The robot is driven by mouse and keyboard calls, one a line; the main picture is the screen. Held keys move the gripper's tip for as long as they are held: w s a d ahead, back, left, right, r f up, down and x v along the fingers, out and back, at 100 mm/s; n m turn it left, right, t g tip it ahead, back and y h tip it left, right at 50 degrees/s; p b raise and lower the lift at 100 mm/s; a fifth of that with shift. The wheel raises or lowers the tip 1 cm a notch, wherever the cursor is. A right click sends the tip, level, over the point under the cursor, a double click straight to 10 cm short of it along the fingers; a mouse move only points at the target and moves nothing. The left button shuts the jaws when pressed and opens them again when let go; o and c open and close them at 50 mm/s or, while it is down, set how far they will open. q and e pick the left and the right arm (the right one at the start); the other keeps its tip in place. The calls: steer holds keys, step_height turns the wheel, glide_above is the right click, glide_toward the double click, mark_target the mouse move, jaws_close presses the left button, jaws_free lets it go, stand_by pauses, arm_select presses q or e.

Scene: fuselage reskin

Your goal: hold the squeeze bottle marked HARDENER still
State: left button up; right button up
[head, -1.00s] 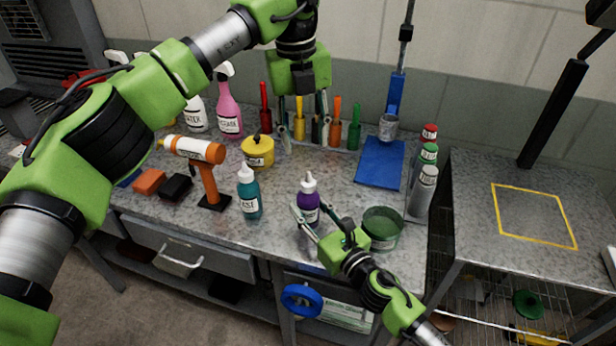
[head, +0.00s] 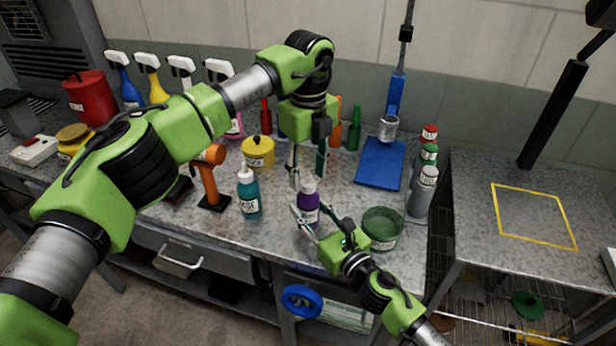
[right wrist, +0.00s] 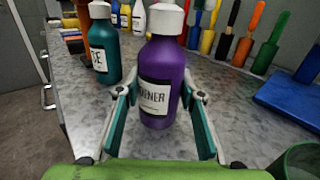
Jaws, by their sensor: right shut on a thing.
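The purple squeeze bottle (head: 308,208) stands upright on the bench. In the right wrist view the bottle (right wrist: 165,80) has a white cap and a label showing "DENER", with the start turned out of sight. My right gripper (head: 309,216) is shut on the bottle's body, with a finger at each side in the right wrist view (right wrist: 160,115). My left gripper (head: 307,176) points down just above and behind the cap, its fingers apart. I cannot tell whether it touches the cap.
A teal bottle (head: 250,197) stands to the left and a green tub (head: 382,226) close to the right. A yellow pot (head: 258,153), an orange tool (head: 209,180), a blue mat (head: 380,163) and several cans (head: 424,190) are around. The bench's front edge is near.

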arm_select(q)
steer(key=shift+f, duration=0.9)
steer(key=c, duration=1.1)
steer(key=shift+c, duration=0.2)
